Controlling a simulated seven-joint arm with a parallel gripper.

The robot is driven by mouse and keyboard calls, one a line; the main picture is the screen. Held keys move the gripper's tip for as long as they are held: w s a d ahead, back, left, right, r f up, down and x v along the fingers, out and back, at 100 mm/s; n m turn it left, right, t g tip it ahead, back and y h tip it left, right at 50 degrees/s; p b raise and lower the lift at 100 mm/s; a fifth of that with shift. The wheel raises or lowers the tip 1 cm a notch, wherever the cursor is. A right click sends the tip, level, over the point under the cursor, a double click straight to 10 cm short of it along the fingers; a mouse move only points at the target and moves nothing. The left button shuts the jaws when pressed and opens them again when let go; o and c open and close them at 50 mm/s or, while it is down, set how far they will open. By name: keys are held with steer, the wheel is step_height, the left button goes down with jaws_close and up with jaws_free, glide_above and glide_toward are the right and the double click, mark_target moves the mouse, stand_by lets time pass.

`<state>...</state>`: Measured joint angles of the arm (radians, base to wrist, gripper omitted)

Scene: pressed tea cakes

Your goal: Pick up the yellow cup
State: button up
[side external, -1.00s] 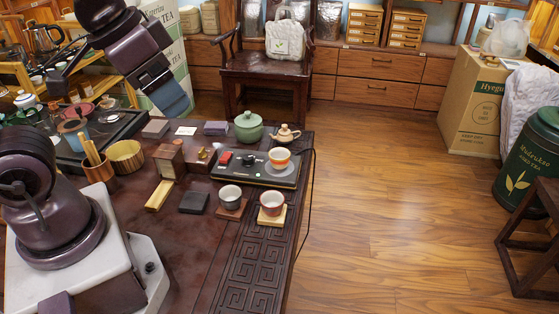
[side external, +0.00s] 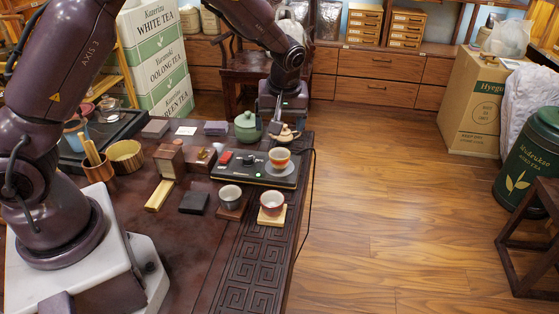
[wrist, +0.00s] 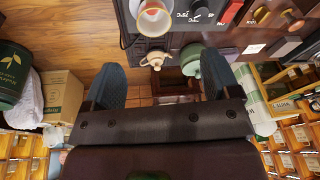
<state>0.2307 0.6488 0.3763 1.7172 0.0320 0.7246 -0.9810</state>
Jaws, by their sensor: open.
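My gripper (side external: 276,122) is open and empty above the table's back edge, beyond the cup and close to the small tan teapot (side external: 287,135). In the wrist view my two blue-grey fingers (wrist: 160,63) are spread wide, with the teapot and green pot seen between them. The cup lies outside the gap, apart from the fingers.
A green lidded pot (side external: 247,128) stands left of the gripper.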

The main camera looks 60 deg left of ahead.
mark_target(280, 153)
steer(key=shift+n, duration=0.8)
steer(key=x, duration=0.8)
steer(key=w+x, duration=0.1)
steer(key=x, duration=0.3)
steer(key=shift+w+a+f, duration=0.1)
steer(key=shift+w+f, duration=0.05)
steer(key=c, duration=1.1)
steer(key=shift+o, duration=0.2)
